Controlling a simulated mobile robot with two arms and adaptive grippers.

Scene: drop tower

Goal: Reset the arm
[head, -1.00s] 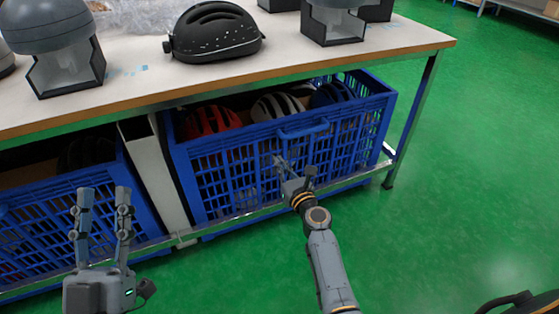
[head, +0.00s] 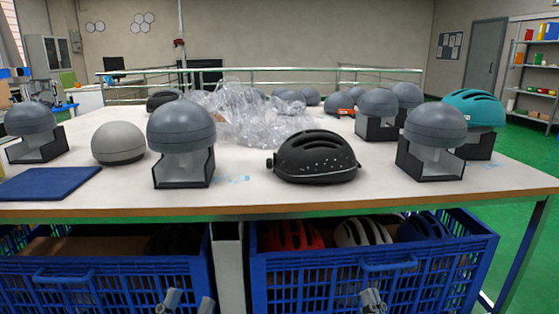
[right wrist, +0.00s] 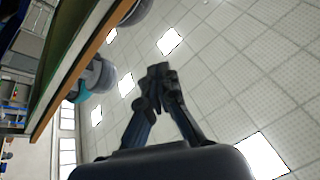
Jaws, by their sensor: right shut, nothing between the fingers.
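My left gripper (head: 187,302) shows only its fingertips at the bottom edge of the head view. The tips are apart with nothing visible between them, in front of the left blue crate. My right gripper (head: 372,300) shows at the bottom edge in front of the right blue crate (head: 300,275). In the right wrist view the right gripper (right wrist: 160,72) has its fingertips together and holds nothing. The ceiling is behind it and the table edge (right wrist: 85,55) is to the left. Most of both arms is hidden below the head view.
A white table (head: 240,201) carries a black helmet (head: 315,157), grey domes on black stands (head: 181,140), a teal helmet (head: 472,108) and clear plastic wrap (head: 245,115). Blue crates stand beneath it; the right one holds red, white and blue helmets. Green floor is free at right.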

